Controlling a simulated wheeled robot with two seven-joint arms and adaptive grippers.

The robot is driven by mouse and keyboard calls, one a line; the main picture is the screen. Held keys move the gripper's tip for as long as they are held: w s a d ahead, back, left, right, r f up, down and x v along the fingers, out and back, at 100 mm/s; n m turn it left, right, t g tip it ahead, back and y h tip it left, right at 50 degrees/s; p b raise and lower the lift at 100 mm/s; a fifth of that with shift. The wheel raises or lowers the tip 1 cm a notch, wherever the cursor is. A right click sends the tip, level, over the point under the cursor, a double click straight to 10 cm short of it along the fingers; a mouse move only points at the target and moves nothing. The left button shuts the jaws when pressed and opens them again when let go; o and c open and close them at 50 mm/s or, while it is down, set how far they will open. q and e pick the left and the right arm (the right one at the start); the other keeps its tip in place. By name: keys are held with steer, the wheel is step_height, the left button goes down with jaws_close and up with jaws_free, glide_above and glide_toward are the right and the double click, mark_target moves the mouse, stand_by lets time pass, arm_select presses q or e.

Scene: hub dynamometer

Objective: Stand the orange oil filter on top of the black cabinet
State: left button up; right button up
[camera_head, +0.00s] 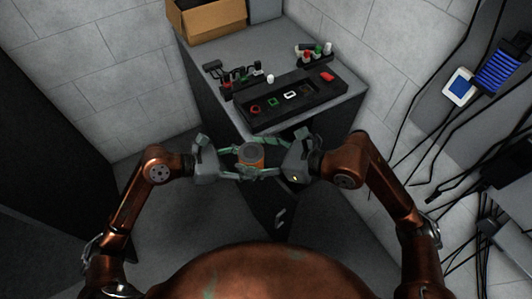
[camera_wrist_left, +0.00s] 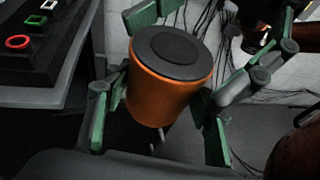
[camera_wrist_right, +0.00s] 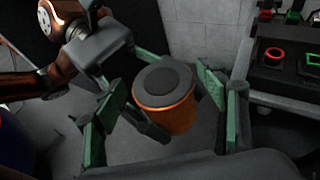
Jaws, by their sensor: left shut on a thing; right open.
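The orange oil filter (camera_head: 251,158), a cylinder with a dark grey top, is held off the floor in front of the grey-topped bench, roughly upright. My left gripper (camera_head: 240,162) is shut on its sides; it fills the left wrist view's middle (camera_wrist_left: 172,85). My right gripper (camera_head: 272,160) is open, its fingers reaching either side of the filter with gaps in the right wrist view (camera_wrist_right: 168,100). A tall black cabinet (camera_head: 45,115) stands at the left in the head view; its top is not clearly visible.
The bench top (camera_head: 215,52) carries a cardboard box (camera_head: 207,22), a long black tray (camera_head: 290,100) with coloured parts, and small racks of coloured pieces. A dark front with a handle (camera_head: 280,217) is below the grippers. Cables hang at the right wall.

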steer(key=x, duration=0.7)
steer(key=shift+r, duration=0.1)
steer(key=c, duration=1.5)
arm_select(q)
steer(key=o, duration=1.5)
arm_select(e)
steer(key=shift+c, duration=0.6)
arm_select(q)
steer(key=shift+w, duration=0.1)
arm_select(e)
steer(key=shift+s, duration=0.1)
jaws_close()
arm_select(q)
steer(key=shift+r, duration=0.1)
